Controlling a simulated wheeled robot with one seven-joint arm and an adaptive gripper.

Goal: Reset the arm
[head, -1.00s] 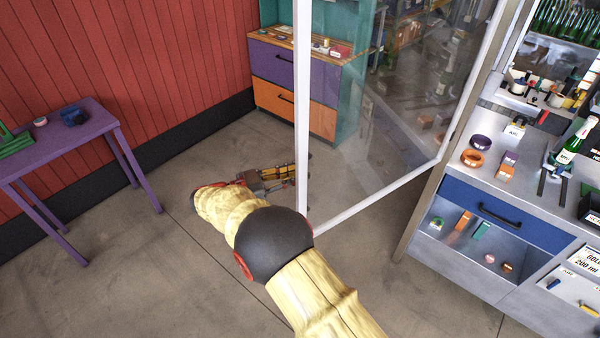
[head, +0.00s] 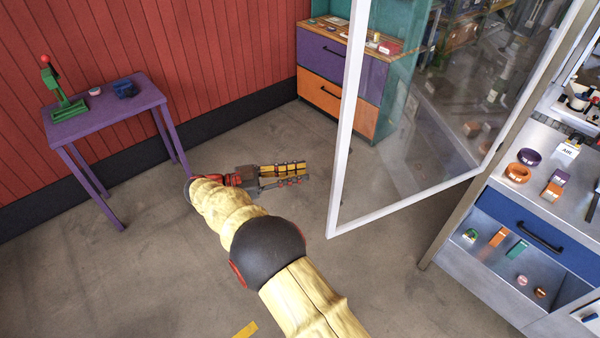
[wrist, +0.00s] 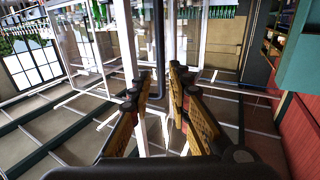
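My gripper (head: 298,175) is stretched out over the bare floor in the head view, left of the white-framed glass panel. Its yellow and dark fingers point to the right. In the wrist view my gripper (wrist: 161,84) has a gap between its two fingers, and nothing is held between them. The fingers point toward white frames with rows of green bottles (wrist: 95,15) beyond. The fingers look apart from everything around them.
The glass panel's white frame (head: 345,130) stands right of my gripper. A purple table (head: 110,118) with a green press (head: 62,98) stands at left. A drawer cabinet (head: 340,75) is behind; a grey workbench (head: 540,195) is at right. Floor between is clear.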

